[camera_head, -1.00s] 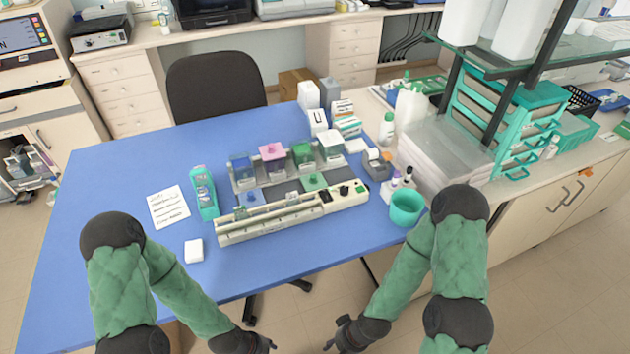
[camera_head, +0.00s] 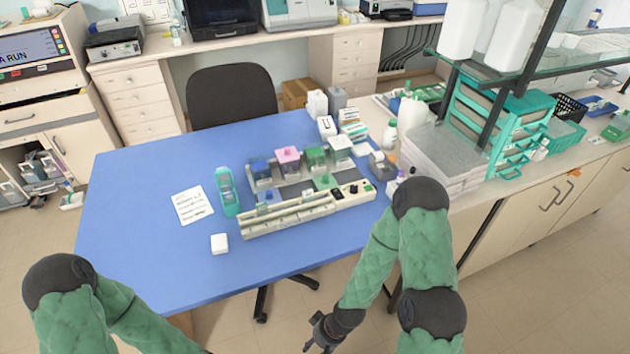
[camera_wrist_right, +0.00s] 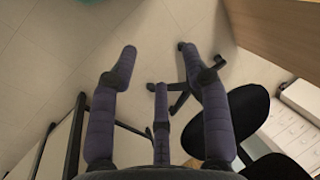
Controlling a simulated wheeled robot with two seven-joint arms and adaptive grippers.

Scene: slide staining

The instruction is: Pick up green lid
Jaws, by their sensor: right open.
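A green-topped jar (camera_head: 315,155) stands in the back row of the staining rack, between a pink-topped jar (camera_head: 288,157) and a white-topped jar (camera_head: 340,147). A flat green square piece (camera_head: 323,182) lies in front of it; I cannot tell whether this or the jar's top is the lid. My right gripper (camera_head: 314,337) is low in front of the table, well apart from the rack. In the right wrist view its fingers (camera_wrist_right: 157,62) are spread and empty, above floor. My left arm leaves the picture at the bottom, and its gripper is out of view.
The blue table (camera_head: 130,230) has free room at left and front. A white staining device (camera_head: 305,213) lies before the jars. A teal holder (camera_head: 228,190), paper (camera_head: 193,205) and white block (camera_head: 219,243) are left of it. A glass shelf (camera_head: 500,80) overhangs the right bench.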

